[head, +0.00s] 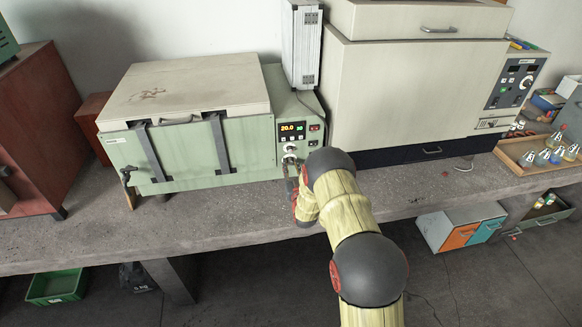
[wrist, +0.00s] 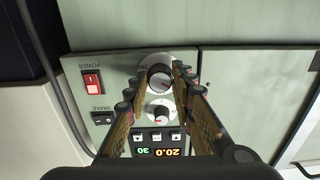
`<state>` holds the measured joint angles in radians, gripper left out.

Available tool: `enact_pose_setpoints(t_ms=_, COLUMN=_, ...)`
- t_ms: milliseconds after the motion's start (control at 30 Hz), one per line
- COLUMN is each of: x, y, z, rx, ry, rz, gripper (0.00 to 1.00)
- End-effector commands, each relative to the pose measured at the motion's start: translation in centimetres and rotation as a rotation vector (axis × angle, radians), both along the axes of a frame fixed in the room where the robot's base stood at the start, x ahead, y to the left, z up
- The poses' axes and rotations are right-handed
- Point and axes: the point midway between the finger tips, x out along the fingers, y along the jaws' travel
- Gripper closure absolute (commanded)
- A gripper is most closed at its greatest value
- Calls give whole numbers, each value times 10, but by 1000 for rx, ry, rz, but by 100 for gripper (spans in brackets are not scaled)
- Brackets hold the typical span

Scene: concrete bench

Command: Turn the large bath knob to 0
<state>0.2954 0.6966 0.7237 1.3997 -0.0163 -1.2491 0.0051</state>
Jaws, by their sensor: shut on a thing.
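The green water bath (head: 190,150) stands on the bench, with a control panel at its right end. In the wrist view the panel appears upside down, with the large bath knob (wrist: 160,78) on a pale round dial and a smaller knob (wrist: 161,111) between it and the display. The large knob has a dark rim, a light face and a red pointer mark. The fingers of my gripper (wrist: 157,75) lie on either side of the large knob and are shut on it. In the head view my arm partly hides the lower panel.
The display (wrist: 158,151) reads 20.0 and 30. A red power switch (wrist: 92,83) and a dark shake switch (wrist: 103,118) sit beside the knobs. A large cream oven (head: 415,95) stands right of the bath. The bench front (head: 230,215) is clear.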

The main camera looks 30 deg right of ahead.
Motion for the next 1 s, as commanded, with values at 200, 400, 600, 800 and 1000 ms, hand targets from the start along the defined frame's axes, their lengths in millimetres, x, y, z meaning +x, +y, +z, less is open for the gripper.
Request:
enact_pose_setpoints(t_ms=200, x=0, y=0, z=0, rx=-10, ry=3, rz=0, gripper=100)
enact_pose_setpoints(t_ms=400, x=0, y=0, z=-1, rx=-70, ry=18, rz=0, gripper=100)
enact_pose_setpoints(t_ms=600, x=0, y=-1, z=-2, rx=-201, ry=55, rz=0, gripper=100)
enact_pose_setpoints(t_ms=800, x=0, y=-1, z=-2, rx=-379, ry=106, rz=-1, gripper=100)
enact_pose_setpoints(t_ms=1000, x=1, y=-1, z=-1, rx=-561, ry=158, rz=-1, gripper=100)
